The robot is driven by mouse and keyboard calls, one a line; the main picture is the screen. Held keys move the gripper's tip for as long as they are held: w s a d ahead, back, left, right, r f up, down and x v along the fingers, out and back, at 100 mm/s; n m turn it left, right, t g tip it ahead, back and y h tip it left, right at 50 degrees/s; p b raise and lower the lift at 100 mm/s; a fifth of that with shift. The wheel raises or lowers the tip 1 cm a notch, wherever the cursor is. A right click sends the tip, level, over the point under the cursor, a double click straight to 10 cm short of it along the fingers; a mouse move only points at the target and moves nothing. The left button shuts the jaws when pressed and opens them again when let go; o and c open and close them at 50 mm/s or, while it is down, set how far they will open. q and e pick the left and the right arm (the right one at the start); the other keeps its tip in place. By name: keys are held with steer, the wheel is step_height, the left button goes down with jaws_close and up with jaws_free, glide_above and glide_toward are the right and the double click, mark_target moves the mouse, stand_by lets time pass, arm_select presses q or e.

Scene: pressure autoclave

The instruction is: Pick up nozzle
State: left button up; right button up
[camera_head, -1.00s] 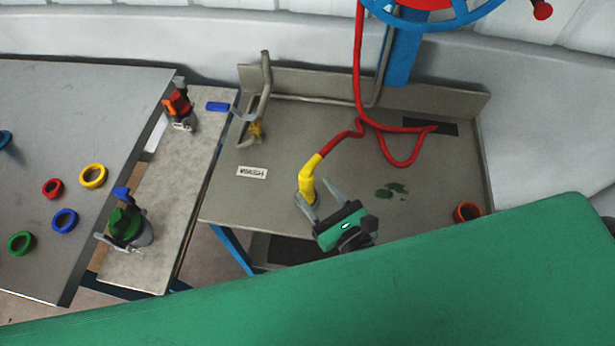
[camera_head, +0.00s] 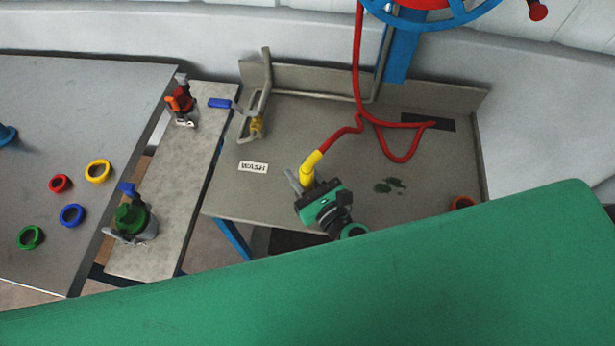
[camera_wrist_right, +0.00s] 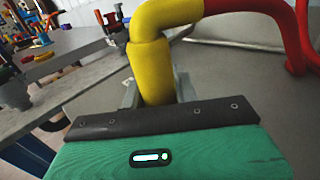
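The nozzle (camera_head: 311,166) is a yellow bent piece on the end of a red hose (camera_head: 345,134), standing at the wash table's front part. It fills the middle of the right wrist view (camera_wrist_right: 152,65). My right gripper (camera_head: 307,180), with a green and black body, is at the nozzle. Its grey fingers stand on either side of the nozzle's lower part and look open; one shows at each side in the right wrist view. The nozzle's lower end is hidden behind the gripper body. My left gripper is not in view.
The wash table (camera_head: 350,190) has a raised back edge, a grey bent-pipe fixture (camera_head: 262,95) and a WASH label (camera_head: 253,166). A narrow side table (camera_head: 178,200) holds two clamped fittings. Several coloured rings lie on the left table (camera_head: 60,120). A blue wheel (camera_head: 430,12) stands behind.

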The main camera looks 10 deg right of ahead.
jaws_close()
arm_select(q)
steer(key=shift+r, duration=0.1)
arm_select(e)
steer(key=shift+r, duration=0.2)
